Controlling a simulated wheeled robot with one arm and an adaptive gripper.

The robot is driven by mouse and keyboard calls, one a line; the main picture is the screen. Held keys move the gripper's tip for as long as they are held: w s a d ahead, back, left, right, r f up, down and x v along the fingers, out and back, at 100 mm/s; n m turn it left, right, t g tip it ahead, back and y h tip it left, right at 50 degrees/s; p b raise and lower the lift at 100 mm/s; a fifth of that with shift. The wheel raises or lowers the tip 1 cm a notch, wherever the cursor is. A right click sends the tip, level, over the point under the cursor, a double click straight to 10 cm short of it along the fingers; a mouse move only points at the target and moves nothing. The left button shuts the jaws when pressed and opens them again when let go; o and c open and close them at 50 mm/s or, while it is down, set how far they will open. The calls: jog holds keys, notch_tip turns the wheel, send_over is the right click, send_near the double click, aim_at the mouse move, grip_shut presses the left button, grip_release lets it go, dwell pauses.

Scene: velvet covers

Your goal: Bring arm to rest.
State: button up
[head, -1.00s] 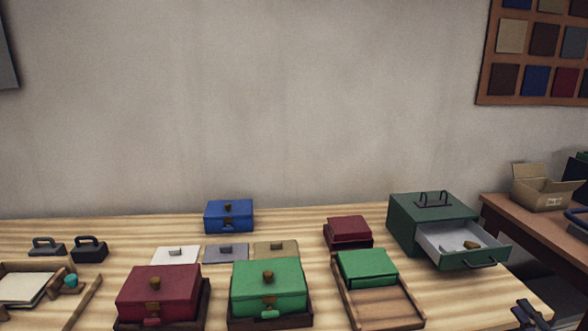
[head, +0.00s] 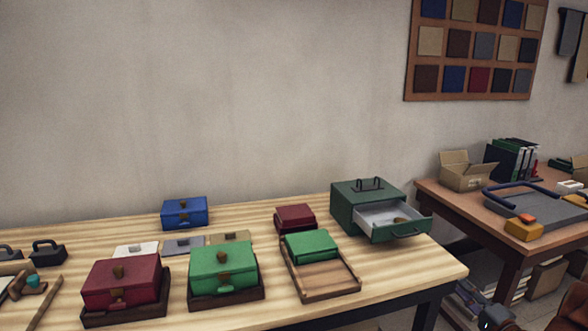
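My gripper (head: 493,318) shows only as a small dark shape at the bottom edge, right of the table, in the head view. It is low, apart from the table, over the floor. Its fingers are too small and dark to tell whether they are open or shut, and the rest of the arm is out of view.
The wooden table (head: 400,277) bears a red box (head: 122,284), a green box (head: 222,272), a blue box (head: 184,213) and a green cabinet (head: 352,208) with its drawer (head: 405,232) pulled out. A side desk (head: 470,208) stands at right, with a carton (head: 466,177) on it.

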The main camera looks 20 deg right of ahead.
jog(key=w+a+r+n+g+h+p, duration=0.1)
jog(key=w+r+n+g+h+p, duration=0.15)
jog(key=w+n+g, duration=0.45)
jog(key=s+a+r+g+h+p, duration=0.1)
jog(key=a+r+g, duration=0.15)
jog(key=a, duration=0.25)
jog(key=s+a+r+g+h, duration=0.1)
jog(key=s+a+r+g, duration=0.15)
jog(key=a, duration=0.35)
jog(key=s+a+r+n+g+y+p, duration=0.1)
jog(key=s+a+n+g, duration=0.3)
jog(key=s+a, duration=0.9)
jog(key=s+a+r+n+g+y+p, duration=0.1)
jog(key=s+a+r+n+g+y, duration=0.2)
jog(key=s+a, duration=1.1)
jog(key=a+n+g+y, duration=0.1)
jog(key=a+n, duration=0.2)
jog(key=a, duration=0.2)
jog(key=shift+s+r+g+p, duration=0.15)
jog(key=shift+s+g+p, duration=0.15)
jog(key=shift+p, duration=0.1)
jog(key=shift+y, duration=0.25)
